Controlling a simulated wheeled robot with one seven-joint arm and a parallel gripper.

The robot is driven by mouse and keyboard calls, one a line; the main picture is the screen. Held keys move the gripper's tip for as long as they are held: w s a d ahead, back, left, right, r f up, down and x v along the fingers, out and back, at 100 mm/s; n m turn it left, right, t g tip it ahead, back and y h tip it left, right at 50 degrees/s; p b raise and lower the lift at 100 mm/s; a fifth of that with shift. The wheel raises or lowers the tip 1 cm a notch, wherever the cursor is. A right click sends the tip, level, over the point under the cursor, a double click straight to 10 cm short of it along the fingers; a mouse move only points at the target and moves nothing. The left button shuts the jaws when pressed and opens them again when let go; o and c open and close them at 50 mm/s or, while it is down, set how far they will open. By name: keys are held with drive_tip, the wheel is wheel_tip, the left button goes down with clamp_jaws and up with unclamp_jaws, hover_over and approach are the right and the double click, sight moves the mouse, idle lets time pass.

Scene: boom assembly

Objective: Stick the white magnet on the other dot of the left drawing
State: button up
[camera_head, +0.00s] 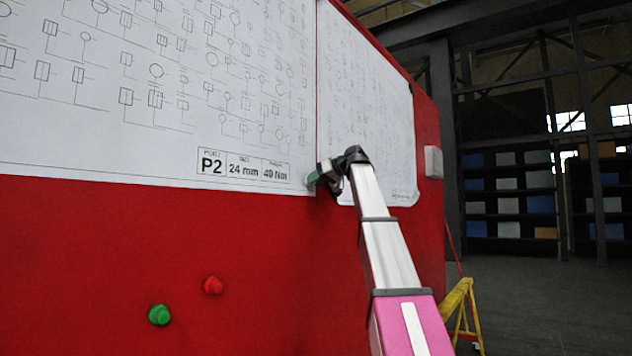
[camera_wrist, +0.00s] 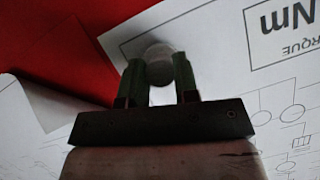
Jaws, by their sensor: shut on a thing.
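The left drawing (camera_head: 150,75) is a large white sheet of line symbols on the red board, with a P2 title block at its lower right. My gripper (camera_head: 318,178) is at this sheet's lower right corner. In the wrist view my gripper (camera_wrist: 160,76) has its green fingers shut on the round white magnet (camera_wrist: 159,62). The magnet is in front of the left drawing (camera_wrist: 215,50), near its corner. I cannot tell whether it touches the paper. No dot shows clearly; one may be hidden behind the magnet.
The right drawing (camera_head: 368,110) hangs beside the left one, its lower edge curling. A red magnet (camera_head: 213,285) and a green magnet (camera_head: 159,314) are on the bare red board (camera_head: 90,250) below. A white box (camera_head: 433,162) is at the board's right edge. A yellow stand (camera_head: 460,305) is lower right.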

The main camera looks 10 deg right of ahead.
drive_tip(key=o, duration=1)
